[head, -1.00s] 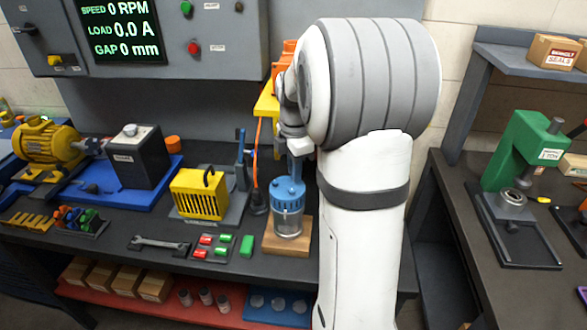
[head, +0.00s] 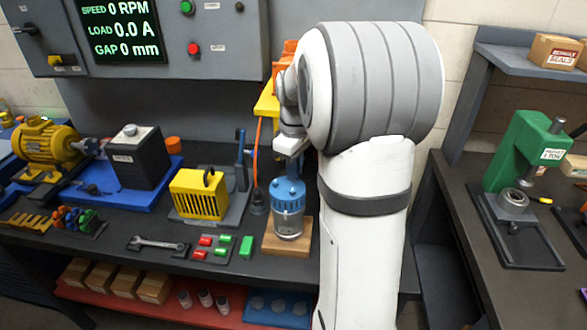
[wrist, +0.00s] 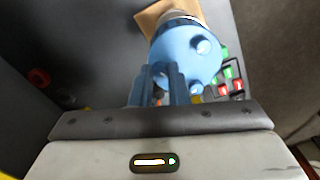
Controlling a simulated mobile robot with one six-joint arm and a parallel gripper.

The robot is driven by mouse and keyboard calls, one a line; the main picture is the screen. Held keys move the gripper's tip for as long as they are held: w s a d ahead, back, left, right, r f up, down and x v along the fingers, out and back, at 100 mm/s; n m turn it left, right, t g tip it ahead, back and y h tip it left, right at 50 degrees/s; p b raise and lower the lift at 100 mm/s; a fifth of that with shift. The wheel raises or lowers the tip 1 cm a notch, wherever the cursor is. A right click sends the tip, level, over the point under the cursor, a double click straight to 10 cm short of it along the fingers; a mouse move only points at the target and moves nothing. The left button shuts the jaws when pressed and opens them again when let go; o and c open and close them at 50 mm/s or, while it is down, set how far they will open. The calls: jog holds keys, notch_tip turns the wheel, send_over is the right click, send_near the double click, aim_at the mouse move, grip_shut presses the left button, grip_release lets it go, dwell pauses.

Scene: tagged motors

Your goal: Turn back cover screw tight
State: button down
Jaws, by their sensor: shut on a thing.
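The motor with its blue back cover (head: 288,190) stands upright on a wooden block (head: 272,243) on the bench. The cover also shows in the wrist view (wrist: 186,55), with one round screw head (wrist: 203,46) standing up on its top and another (wrist: 196,89) near its rim. My gripper (wrist: 161,72) reaches over the cover's near edge with its two fingers close together. It is shut on a cover screw, mostly hidden between the fingers. In the head view my arm stands right of the motor, and the fingertips are hard to make out.
A yellow slatted box (head: 199,194), a wrench (head: 158,242) and a tray of red and green pieces (head: 213,246) lie left of the motor. A green press (head: 519,150) stands on the right bench. A control panel (head: 170,40) hangs behind.

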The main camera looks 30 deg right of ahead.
jog(key=m, duration=0.6)
jog(key=shift+w+r+m, duration=0.2)
jog(key=shift+m, duration=0.1)
jog(key=m, duration=1)
jog(key=shift+m+b, duration=0.35)
jog(key=shift+m, duration=1.95)
jog(key=c, duration=1.5)
grip_release()
jog(key=shift+o, duration=0.6)
jog(key=shift+s+f, duration=0.1)
jog(key=shift+f, duration=0.05)
